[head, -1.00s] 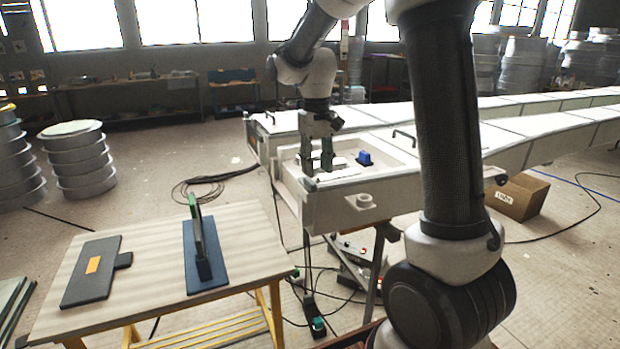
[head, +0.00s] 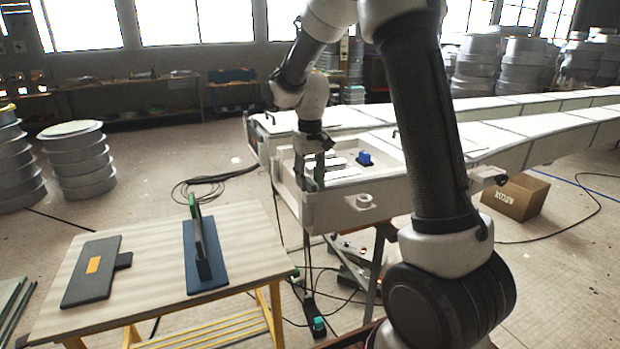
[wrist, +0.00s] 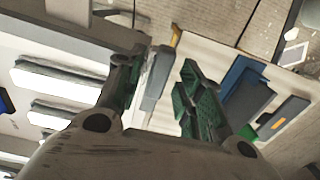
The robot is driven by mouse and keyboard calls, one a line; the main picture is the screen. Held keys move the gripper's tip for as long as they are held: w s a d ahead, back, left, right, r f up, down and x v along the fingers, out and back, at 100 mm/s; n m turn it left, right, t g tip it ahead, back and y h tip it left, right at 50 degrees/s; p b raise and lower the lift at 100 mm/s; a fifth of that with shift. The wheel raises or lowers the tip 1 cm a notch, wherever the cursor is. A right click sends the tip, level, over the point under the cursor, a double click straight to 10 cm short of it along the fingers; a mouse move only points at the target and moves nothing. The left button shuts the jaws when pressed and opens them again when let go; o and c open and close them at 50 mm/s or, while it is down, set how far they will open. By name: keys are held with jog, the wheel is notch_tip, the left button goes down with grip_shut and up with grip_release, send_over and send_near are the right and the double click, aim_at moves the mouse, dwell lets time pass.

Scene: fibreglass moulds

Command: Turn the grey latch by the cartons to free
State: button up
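My gripper (head: 310,176) is at the near left end of the long white mould (head: 345,212), low beside its end wall. In the wrist view my gripper (wrist: 159,66) has its two green-padded fingers apart. A grey bar with a rounded end (wrist: 157,78) shows between the fingers, nearer the left one. It looks like a latch lever, but I cannot tell for sure, nor whether a finger touches it. A brown carton (head: 516,196) stands on the floor right of the mould. Any latch beside this carton is not clear.
White blocks (wrist: 62,83) lie inside the mould, with a blue-topped piece (head: 365,159) near them. A wooden table (head: 150,270) at the left holds a dark blue plate with an upright piece (head: 205,270) and a dark flat panel (head: 92,272). Cables lie on the floor.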

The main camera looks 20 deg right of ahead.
grip_shut()
jog(key=shift+n, duration=0.4)
jog(key=n, duration=0.3)
jog(key=shift+n, duration=0.4)
jog(key=n, duration=0.9)
jog(key=shift+n, duration=2.2)
